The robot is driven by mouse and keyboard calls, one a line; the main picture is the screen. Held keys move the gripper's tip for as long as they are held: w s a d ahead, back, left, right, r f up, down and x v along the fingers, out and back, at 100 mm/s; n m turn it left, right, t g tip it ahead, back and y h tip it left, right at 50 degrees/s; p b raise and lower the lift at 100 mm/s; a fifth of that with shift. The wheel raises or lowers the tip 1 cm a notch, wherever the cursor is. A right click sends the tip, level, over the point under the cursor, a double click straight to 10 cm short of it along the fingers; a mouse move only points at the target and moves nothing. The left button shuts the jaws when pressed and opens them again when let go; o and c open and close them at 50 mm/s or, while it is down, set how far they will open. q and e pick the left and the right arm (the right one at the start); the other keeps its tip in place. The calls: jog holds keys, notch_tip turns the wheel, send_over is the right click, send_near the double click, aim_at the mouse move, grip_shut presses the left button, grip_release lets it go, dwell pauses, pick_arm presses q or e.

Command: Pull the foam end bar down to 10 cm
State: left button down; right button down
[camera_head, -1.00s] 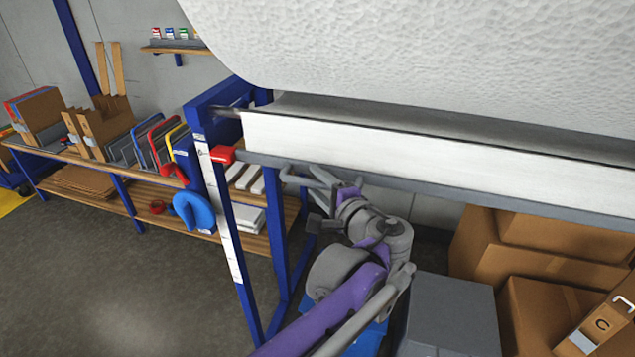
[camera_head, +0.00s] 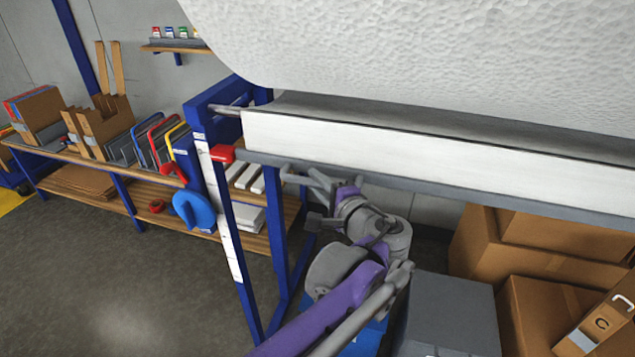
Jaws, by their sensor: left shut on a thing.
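A large roll of white foam (camera_head: 430,50) fills the top of the head view. A short white sheet (camera_head: 400,143) hangs below it, with the grey end bar (camera_head: 480,195) along its lower edge. A red pointer (camera_head: 222,154) at the bar's left end is beside the white marked scale (camera_head: 229,245) on the blue post; the scale's figures are too small to read. My left gripper (camera_head: 300,176) is at the underside of the bar near its left end, shut on it. Its fingertips are partly hard to make out. My right gripper is out of view.
A blue frame (camera_head: 245,285) stands left of my left arm. Behind it, a wooden bench (camera_head: 95,165) holds signs and cardboard. A grey box (camera_head: 450,315) and brown cartons (camera_head: 545,310) stand below the bar at right. Floor at lower left is clear.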

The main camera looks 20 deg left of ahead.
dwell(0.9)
